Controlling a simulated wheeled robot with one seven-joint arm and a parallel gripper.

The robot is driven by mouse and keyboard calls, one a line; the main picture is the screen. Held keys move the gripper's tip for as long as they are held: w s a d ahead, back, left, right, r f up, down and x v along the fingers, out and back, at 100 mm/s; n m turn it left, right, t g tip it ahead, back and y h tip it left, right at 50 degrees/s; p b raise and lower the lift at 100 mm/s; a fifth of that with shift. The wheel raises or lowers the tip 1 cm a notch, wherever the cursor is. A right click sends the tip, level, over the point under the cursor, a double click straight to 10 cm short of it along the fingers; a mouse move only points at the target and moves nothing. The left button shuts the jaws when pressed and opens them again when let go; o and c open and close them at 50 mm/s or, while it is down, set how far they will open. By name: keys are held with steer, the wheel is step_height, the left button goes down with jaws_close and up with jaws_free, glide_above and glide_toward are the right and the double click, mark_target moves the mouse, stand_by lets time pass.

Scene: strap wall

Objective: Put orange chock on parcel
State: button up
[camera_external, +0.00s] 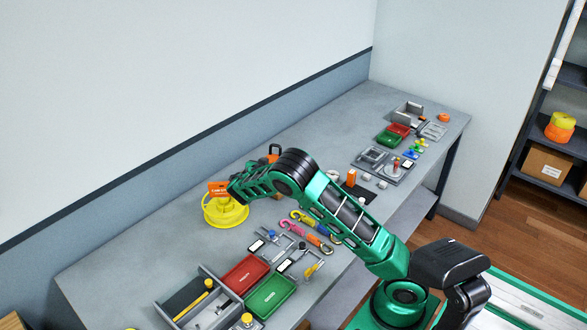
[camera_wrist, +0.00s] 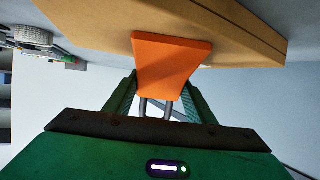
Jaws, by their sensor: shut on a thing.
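The orange chock (camera_wrist: 172,52) is a flared block in the wrist view. My gripper (camera_wrist: 160,88) is shut on its narrow part, with a green finger on either side. The tan cardboard parcel (camera_wrist: 230,22) fills the top of the wrist view, directly behind the chock. I cannot tell whether chock and parcel touch. In the external view my forearm reaches over the bench to the yellow reel. The fingers and held chock are not clear there. Only a small brown patch under the arm may be the parcel.
A yellow reel (camera_external: 226,213) stands by my arm's end, with an orange piece bearing white marks above it. Red (camera_external: 246,272) and green (camera_external: 270,296) trays, hooks and small devices lie nearer. More trays and parts stand at the far end. The wall runs along the back.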

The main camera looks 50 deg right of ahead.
steer(key=o, duration=1.3)
